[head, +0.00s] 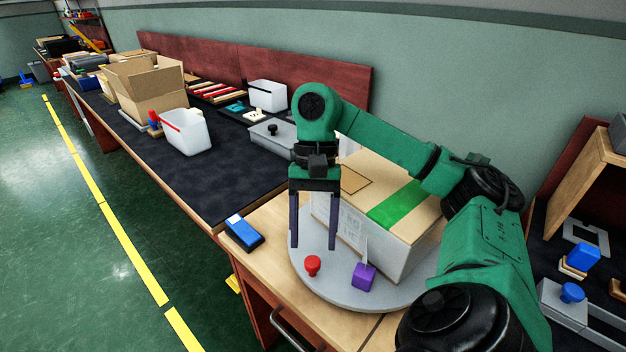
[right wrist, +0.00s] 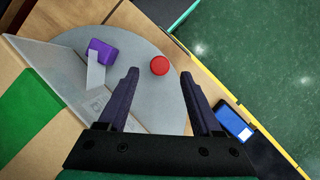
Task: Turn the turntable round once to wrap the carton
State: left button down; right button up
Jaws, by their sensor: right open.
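The carton (head: 404,247) sits on the round grey turntable (head: 323,285), with a green strip (head: 396,204) across its top. A translucent film sheet (head: 350,228) covers part of its near side. A red knob (head: 312,264) stands near the turntable's front edge; it also shows in the right wrist view (right wrist: 160,65). A purple block (head: 364,277) is beside the knob, at the end of a film strip; it also shows in the right wrist view (right wrist: 101,51). My right gripper (head: 315,247) is open, its fingers pointing down above the turntable, left of the carton and apart from the knob. My left gripper is out of view.
A blue box-shaped object (head: 243,233) lies on the wooden bench left of the turntable. A dark bench (head: 220,180) with an open cardboard box (head: 148,100) and white bins runs behind. A right-hand bench holds blue-knobbed items (head: 572,293).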

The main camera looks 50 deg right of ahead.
pick_arm(q)
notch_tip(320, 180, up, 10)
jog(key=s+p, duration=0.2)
jog(key=p, duration=0.7)
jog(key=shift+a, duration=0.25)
pick_arm(e)
jog(key=v, duration=1)
jog(key=shift+r, duration=0.35)
